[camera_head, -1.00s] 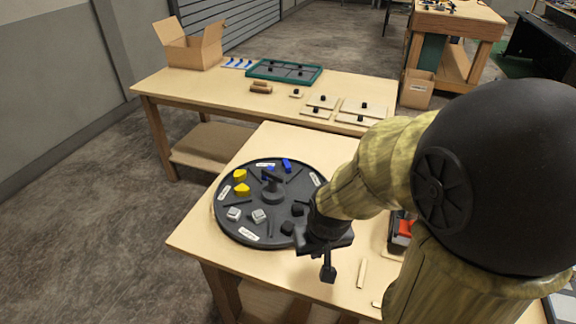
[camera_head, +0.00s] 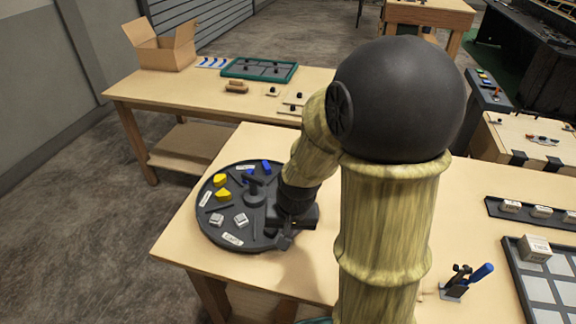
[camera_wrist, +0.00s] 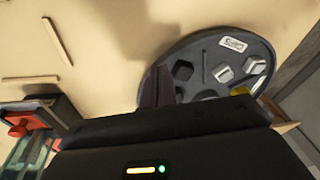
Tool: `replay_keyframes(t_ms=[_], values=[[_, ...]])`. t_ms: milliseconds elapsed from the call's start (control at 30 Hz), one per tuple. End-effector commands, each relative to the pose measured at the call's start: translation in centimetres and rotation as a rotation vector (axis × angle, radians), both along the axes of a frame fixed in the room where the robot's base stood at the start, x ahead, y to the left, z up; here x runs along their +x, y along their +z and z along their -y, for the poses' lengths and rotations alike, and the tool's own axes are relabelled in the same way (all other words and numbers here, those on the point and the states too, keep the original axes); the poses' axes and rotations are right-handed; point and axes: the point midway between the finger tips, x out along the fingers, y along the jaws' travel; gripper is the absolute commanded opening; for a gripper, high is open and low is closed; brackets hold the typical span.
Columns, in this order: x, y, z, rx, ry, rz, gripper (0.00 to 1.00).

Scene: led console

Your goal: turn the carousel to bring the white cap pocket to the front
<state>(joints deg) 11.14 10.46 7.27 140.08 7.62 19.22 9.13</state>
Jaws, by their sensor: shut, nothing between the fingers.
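The carousel (camera_head: 252,238) is a dark round disc on the near table, with a central knob (camera_head: 254,190), raised dividers and white labels. Two whitish-grey caps (camera_head: 228,220) sit in its front-left part. Yellow pieces (camera_head: 222,187) lie at the left and blue pieces (camera_head: 266,167) at the back. The right side is hidden behind my arm. My gripper (camera_head: 285,243) is shut and empty at the carousel's front-right rim; I cannot tell if it touches. The wrist view shows the gripper finger (camera_wrist: 157,88) beside the disc (camera_wrist: 206,62), where black and whitish pieces show.
A second table (camera_head: 200,92) behind holds an open cardboard box (camera_head: 162,47) and a green tray (camera_head: 260,69). To the right are a tool stand with a blue handle (camera_head: 468,280) and a grey-celled tray (camera_head: 540,290). The tabletop in front of the carousel is clear.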

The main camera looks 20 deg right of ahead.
Motion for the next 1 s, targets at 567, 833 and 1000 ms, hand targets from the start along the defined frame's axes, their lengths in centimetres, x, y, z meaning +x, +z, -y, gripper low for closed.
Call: replay_keyframes(t_ms=[567,833,1000], values=[[12.6,-0.8,8.7,0.673,-1.256,-0.190,0.00],[16.6,0.4,15.6,1.064,-1.776,-0.287,0.00],[17.2,0.6,17.2,1.151,-1.874,-0.311,0.00]])
